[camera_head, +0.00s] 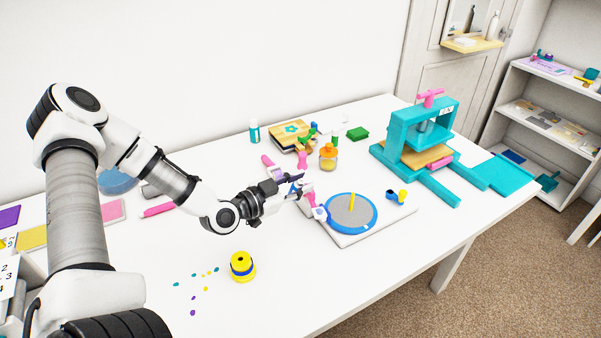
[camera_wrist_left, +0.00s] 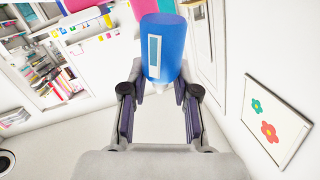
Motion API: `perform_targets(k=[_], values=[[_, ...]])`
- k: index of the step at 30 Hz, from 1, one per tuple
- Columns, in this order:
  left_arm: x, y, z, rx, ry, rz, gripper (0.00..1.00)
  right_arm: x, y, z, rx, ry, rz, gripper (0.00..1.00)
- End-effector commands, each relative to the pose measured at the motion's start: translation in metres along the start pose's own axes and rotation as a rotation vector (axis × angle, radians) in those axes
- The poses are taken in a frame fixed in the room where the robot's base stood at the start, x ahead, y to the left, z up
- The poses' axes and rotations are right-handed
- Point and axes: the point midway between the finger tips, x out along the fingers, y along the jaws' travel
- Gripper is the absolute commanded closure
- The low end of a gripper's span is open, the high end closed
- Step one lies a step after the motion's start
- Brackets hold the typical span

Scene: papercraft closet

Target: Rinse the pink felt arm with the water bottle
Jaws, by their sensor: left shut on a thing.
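My left gripper (camera_head: 300,187) reaches over the white table, just left of the round turntable. In the left wrist view my left gripper (camera_wrist_left: 158,97) is shut on a blue cylinder with a pale label and whitish tip, which looks like the water bottle (camera_wrist_left: 167,48). The head view does not show this bottle clearly. A pink piece (camera_head: 318,213) lies at the turntable's left edge, just beyond the fingers; it may be the pink felt arm, but I cannot tell surely. Another pink piece (camera_head: 267,160) is behind the gripper. My right gripper is not in view.
The blue-rimmed turntable (camera_head: 331,225) has a yellow peg and sits on a white board (camera_head: 383,222). A teal press (camera_head: 403,160) stands at the back right. A yellow and blue spool (camera_head: 242,267) and small scraps lie in front. An orange-topped jar (camera_head: 328,158) stands behind.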

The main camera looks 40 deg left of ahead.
Motion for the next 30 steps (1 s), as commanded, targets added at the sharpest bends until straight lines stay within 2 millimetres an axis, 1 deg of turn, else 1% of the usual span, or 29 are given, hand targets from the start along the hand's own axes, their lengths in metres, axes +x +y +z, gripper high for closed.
perform_targets(k=[1, 5, 6, 8, 11, 12, 14, 15, 18, 19, 21, 30], values=[[-0.001, -0.002, -0.005, 0.059, -0.026, 0.002, 1.0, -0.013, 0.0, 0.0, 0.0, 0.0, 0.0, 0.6], [-0.002, -0.003, 0.0, 0.257, -0.105, 0.005, 1.0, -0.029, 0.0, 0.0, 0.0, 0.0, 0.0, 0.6], [-0.002, -0.003, 0.001, 0.334, -0.135, 0.005, 1.0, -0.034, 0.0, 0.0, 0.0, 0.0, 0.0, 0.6], [-0.002, -0.003, 0.005, 0.46, -0.184, 0.007, 1.0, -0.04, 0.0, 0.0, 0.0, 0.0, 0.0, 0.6], [-0.002, -0.003, 0.013, 0.676, -0.268, 0.007, 1.0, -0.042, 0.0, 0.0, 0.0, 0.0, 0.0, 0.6], [-0.001, 0.0, 0.022, 0.766, -0.303, 0.008, 1.0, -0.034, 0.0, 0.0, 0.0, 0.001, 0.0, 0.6], [0.001, 0.002, 0.03, 0.905, -0.356, 0.009, 1.0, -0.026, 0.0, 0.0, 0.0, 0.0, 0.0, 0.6], [0.001, 0.004, 0.035, 0.995, -0.389, 0.008, 1.0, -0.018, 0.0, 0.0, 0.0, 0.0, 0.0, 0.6], [0.002, 0.004, 0.042, 1.159, -0.454, 0.004, 1.0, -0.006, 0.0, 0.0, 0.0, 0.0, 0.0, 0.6], [0.001, 0.002, 0.038, 1.162, -0.457, 0.002, 0.78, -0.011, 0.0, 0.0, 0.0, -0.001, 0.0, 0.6], [0.0, 0.0, 0.036, 1.155, -0.456, 0.001, 1.0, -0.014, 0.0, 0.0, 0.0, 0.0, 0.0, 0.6], [0.0, 0.001, 0.035, 1.157, -0.455, 0.002, 1.0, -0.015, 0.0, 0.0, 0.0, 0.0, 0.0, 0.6]])
